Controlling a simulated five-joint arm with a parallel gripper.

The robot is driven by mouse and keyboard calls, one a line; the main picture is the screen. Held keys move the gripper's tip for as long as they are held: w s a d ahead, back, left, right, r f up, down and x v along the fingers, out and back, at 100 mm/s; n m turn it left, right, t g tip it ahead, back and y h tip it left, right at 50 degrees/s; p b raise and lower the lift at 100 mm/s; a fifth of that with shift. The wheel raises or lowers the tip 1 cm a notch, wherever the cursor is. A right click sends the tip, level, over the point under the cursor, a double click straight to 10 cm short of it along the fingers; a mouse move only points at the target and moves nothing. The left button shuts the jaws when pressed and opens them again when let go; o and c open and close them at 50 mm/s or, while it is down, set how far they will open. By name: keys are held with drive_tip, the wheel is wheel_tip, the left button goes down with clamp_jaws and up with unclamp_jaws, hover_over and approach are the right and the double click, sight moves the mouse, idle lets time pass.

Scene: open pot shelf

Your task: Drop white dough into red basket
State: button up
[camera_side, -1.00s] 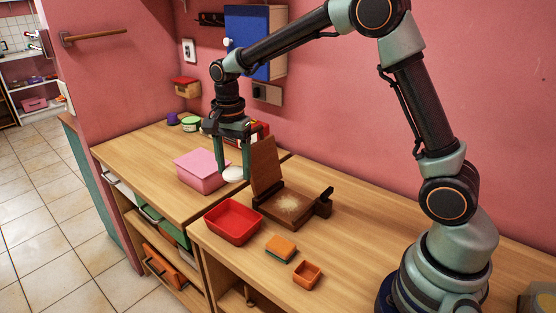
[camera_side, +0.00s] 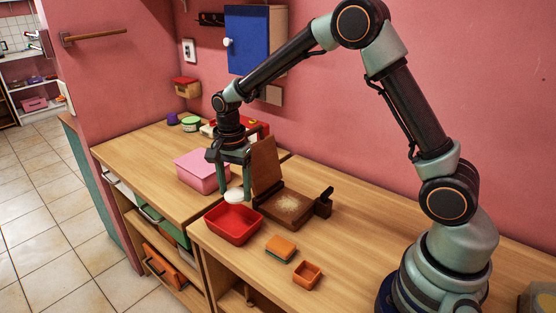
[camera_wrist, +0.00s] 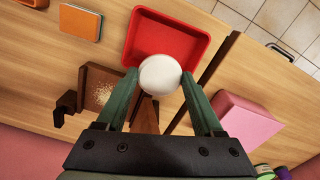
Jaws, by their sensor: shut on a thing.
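The white dough (camera_side: 236,196) is a small round white piece held between the fingertips of my gripper (camera_side: 234,186). It also shows in the wrist view (camera_wrist: 160,75), pinched between the two green fingers of my gripper (camera_wrist: 160,82). The red basket (camera_side: 234,226) is a shallow open tray near the front edge of the counter. In the side view the dough is above the back part of the basket. In the wrist view the dough overlaps the near edge of the basket (camera_wrist: 150,38), and the part of the basket that shows looks empty.
A wooden press (camera_side: 288,206) with a raised lid (camera_side: 264,165) stands just right of my gripper. A pink box (camera_side: 197,172) is to the left. An orange sponge (camera_side: 281,247) and a small orange box (camera_side: 307,274) lie right of the basket on otherwise clear counter.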

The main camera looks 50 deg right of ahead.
drive_tip(key=o, duration=1.4)
drive_tip(key=shift+c, duration=0.2)
wheel_tip(320, 180, up, 12)
drive_tip(key=shift+r, duration=0.15)
drive_tip(key=s+d+r+n+t, duration=0.1)
drive_tip(key=s+n+t, duration=0.1)
drive_tip(key=s+n, duration=0.5)
drive_tip(key=s+d+r+n+t, duration=0.2)
drive_tip(key=s+n+t, duration=0.1)
drive_tip(key=s+n, duration=0.4)
drive_tip(key=s, duration=0.3)
drive_tip(key=shift+d+r+n+t, duration=0.15)
drive_tip(key=shift+r+n+t, duration=0.1)
drive_tip(key=shift+n+t, duration=0.05)
